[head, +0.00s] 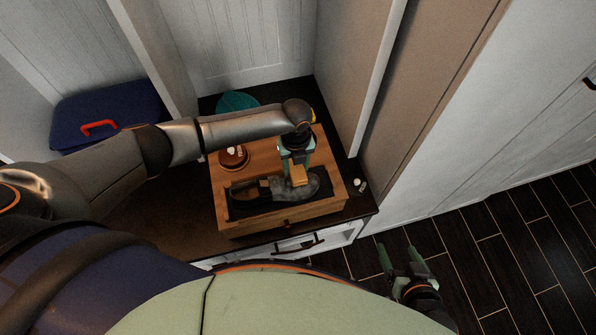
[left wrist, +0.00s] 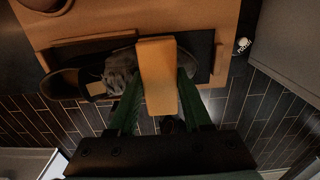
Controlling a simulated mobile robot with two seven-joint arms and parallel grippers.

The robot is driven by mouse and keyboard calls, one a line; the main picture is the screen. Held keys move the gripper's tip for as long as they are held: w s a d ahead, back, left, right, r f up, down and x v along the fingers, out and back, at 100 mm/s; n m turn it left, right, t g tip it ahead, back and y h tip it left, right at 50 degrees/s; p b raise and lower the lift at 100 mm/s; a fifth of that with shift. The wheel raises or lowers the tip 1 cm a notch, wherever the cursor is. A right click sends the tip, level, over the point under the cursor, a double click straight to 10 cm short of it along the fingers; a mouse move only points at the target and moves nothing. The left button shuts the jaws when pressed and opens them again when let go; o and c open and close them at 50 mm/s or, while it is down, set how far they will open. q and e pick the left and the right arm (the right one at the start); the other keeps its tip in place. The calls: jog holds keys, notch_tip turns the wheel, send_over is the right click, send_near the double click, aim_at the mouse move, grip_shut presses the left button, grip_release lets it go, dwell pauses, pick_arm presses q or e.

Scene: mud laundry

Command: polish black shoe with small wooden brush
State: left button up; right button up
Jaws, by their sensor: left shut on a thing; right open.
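A dark shoe with greyish patches (head: 252,192) lies on its side-to-side length on a black mat (head: 236,211) on a wooden box top (head: 225,222). The shoe also shows in the left wrist view (left wrist: 118,66), its opening to the left. My left gripper (head: 297,166) is above the toe end, shut on the small wooden brush (head: 298,174). The brush also shows between the fingers in the left wrist view (left wrist: 156,72). It covers part of the shoe, and I cannot tell whether it touches. My right gripper (head: 406,262) is open and empty above the floor at lower right.
A round brown dish or tin (head: 233,158) sits at the box's back left. A teal round item (head: 237,101) lies behind it. A navy case with a red handle (head: 107,112) is at left. Walls stand close behind and right.

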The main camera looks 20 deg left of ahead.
aim_at(299, 176)
pick_arm(q)
jog(key=shift+w+a, duration=0.2)
jog(key=shift+w, duration=0.1)
jog(key=shift+f, duration=0.1)
dwell(0.3)
jog(key=shift+s+d, duration=0.1)
jog(key=shift+s, duration=0.05)
jog(key=shift+s+d+r+p, duration=0.2)
jog(key=shift+s+d+p, duration=0.25)
jog(key=shift+s+p, duration=0.25)
jog(key=shift+s+d+p, duration=0.5)
jog(key=shift+s+p, duration=0.1)
jog(key=shift+s, duration=0.1)
jog(key=shift+f, duration=0.1)
jog(key=shift+w, duration=0.1)
